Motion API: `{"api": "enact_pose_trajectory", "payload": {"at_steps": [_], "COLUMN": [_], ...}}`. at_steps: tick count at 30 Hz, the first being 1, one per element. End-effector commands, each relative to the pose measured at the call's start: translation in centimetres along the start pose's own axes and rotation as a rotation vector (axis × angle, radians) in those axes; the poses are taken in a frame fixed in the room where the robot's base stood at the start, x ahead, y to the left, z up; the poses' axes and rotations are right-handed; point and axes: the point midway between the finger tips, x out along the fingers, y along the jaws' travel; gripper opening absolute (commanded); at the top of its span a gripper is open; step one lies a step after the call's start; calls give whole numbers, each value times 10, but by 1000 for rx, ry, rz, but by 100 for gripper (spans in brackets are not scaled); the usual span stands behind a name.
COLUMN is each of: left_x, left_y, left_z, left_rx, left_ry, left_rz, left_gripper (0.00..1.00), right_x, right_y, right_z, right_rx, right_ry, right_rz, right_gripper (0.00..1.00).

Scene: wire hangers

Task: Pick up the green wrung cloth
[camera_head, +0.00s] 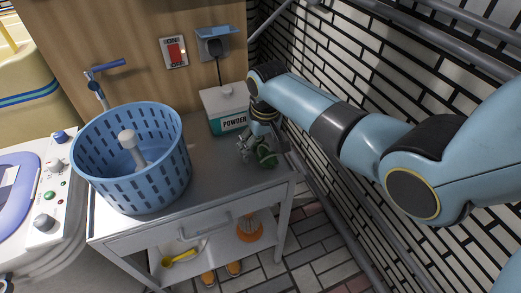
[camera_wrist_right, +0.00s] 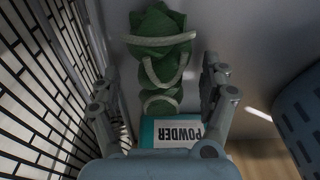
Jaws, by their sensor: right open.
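The green wrung cloth (camera_head: 267,157) lies on the grey cabinet top near its right end, partly hidden by my right gripper (camera_head: 254,146). In the right wrist view the cloth (camera_wrist_right: 158,72) is a twisted green roll with pale stripes. My right gripper (camera_wrist_right: 160,80) is open there, with one finger on each side of the cloth's line and gaps between fingers and cloth. I cannot tell how high the fingers are above the top. My left gripper is not in view.
A powder box (camera_head: 227,109) stands behind the cloth. A blue slotted basket (camera_head: 135,170) stands on the left of the cabinet top (camera_head: 218,178). A tiled wall (camera_head: 345,60) rises close on the right. Some bare top lies between basket and cloth.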

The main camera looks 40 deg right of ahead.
Motion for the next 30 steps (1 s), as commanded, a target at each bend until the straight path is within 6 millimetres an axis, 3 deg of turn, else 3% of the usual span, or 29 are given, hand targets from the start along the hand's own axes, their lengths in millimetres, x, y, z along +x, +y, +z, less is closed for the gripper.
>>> {"api": "enact_pose_trajectory", "payload": {"at_steps": [4, 19, 30], "left_x": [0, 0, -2], "left_y": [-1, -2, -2], "left_z": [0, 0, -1], "left_rx": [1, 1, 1], "left_ry": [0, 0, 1], "left_rz": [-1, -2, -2], "left_gripper": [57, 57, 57], "right_x": [-1, -1, -7], "right_y": [0, 0, 0], "right_z": [0, 0, -2], "right_rx": [0, 0, 0], "right_ry": [0, 0, 1], "right_rz": [0, 0, 0], "right_gripper": [79, 14, 12]}}
